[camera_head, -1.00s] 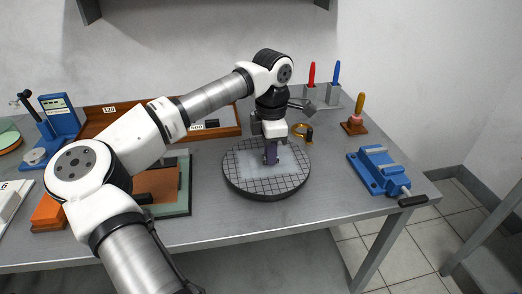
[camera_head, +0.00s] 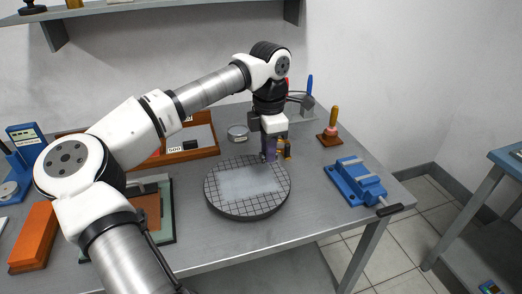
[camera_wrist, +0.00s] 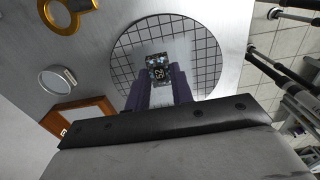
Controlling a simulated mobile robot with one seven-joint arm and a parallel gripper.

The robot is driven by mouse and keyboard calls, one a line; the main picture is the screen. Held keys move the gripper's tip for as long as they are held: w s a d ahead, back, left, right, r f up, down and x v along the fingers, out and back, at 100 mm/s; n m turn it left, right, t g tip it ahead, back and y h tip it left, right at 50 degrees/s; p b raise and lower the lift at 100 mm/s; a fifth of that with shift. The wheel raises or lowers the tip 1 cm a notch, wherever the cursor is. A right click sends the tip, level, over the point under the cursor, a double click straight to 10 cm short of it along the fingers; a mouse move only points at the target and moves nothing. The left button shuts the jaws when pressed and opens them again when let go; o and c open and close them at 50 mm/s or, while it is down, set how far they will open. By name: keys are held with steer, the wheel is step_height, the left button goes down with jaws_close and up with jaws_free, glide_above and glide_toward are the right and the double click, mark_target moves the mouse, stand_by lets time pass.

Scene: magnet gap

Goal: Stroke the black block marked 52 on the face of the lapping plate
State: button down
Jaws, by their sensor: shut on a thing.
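The lapping plate (camera_head: 214,190) is a round dark disc with a gridded face and a pale smeared patch across its middle. It also shows in the wrist view (camera_wrist: 209,68). My gripper (camera_head: 269,157) points down over the back right part of the plate. In the wrist view the purple fingers of my gripper (camera_wrist: 161,88) are shut on the small black block (camera_wrist: 157,72), with its pale number marking facing the camera. In the head view the fingers mostly hide the block. It is at or close to the plate's face; I cannot tell if it touches.
A brass ring (camera_wrist: 68,14) stands behind the plate, near my gripper. A round tin (camera_head: 238,133) and a wooden tray (camera_head: 213,150) are at the back. A blue vise (camera_head: 355,182) is on the right and an orange block (camera_head: 35,238) on the left.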

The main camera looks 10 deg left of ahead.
steer(key=shift+r+p, duration=0.4)
steer(key=shift+r, duration=0.65)
